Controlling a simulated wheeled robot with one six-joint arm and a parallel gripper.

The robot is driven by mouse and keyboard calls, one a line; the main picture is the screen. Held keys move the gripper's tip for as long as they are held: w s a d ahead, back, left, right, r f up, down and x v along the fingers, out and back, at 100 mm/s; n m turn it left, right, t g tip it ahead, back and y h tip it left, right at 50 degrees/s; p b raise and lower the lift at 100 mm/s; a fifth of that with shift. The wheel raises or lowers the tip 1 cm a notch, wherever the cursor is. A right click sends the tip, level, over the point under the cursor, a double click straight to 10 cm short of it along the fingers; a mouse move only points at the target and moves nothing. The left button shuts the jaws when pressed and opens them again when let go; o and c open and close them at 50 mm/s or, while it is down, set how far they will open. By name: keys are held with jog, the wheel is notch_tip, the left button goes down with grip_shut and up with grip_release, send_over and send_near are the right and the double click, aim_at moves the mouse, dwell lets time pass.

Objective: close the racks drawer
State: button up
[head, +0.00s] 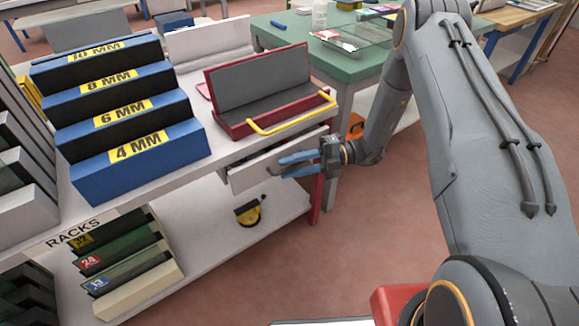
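A white drawer (245,178) under the right part of the bench top stands partly open, with a dark gap showing above its front. I see no readable label on this drawer front. The word RACKS is on a label (72,228) at the bench's left front edge. My gripper (281,167) is at the right half of the drawer front, its two blue fingers pointing left with a gap between them. It looks open. Whether the fingers touch the drawer front or a handle, I cannot tell. The drawer's inside is mostly hidden.
A blue stepped rack (140,165) and a red tray (225,122) with a yellow handle stand on the bench. Green slotted racks (130,262) and a yellow-black tape measure (248,212) are on the lower shelf (205,232). A green table (350,62) is behind.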

jog(key=shift+a, duration=0.25)
grip_shut()
jog(key=w+a+b, duration=0.2)
jog(key=shift+w+f, duration=0.15)
jog(key=shift+w, duration=0.25)
jog(key=shift+w+a, duration=0.1)
jog(key=shift+w, duration=0.2)
jog(key=shift+r, duration=0.2)
